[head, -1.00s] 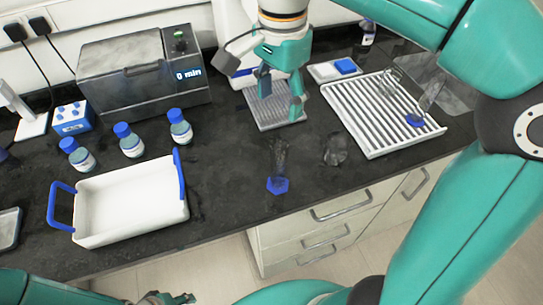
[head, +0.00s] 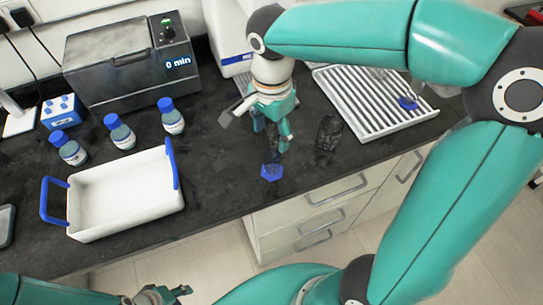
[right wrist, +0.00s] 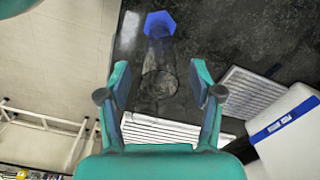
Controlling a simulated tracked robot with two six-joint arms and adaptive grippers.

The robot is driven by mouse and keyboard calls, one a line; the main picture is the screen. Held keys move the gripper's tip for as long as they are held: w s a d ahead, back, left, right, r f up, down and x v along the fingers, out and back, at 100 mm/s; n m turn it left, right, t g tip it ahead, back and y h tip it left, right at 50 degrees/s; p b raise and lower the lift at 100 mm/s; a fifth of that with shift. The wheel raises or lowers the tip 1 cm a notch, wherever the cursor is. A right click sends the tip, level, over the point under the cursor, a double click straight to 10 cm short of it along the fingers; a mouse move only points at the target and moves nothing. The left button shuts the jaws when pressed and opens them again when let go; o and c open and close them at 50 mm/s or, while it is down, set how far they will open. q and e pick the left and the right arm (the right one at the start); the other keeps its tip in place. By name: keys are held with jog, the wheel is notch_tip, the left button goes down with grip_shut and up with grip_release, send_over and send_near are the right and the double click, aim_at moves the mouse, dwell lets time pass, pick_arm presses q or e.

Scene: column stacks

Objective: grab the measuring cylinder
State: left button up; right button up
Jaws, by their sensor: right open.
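The measuring cylinder (head: 271,172) is clear with a blue hexagonal base and stands upright near the counter's front edge. In the right wrist view its blue base (right wrist: 160,24) is at the top, and its clear body runs down to the round rim between the fingers. My right gripper (head: 272,133) is open and empty at the cylinder's upper part, with one finger on either side in the picture; I cannot tell whether they touch it. It also shows in the right wrist view (right wrist: 160,82). My left gripper (head: 165,296) is at the bottom edge, partly cut off, its jaws unclear.
A dark clear glass vessel (head: 328,135) stands just right of the cylinder. A white drying rack (head: 365,118) holds another blue-based piece (head: 408,103). A white tray (head: 125,200) with blue handles and several blue-capped bottles (head: 120,132) are to the left.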

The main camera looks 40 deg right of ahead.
aim_at(272, 154)
jog(key=shift+f, duration=1.6)
jog(key=shift+c, duration=0.3)
grip_shut()
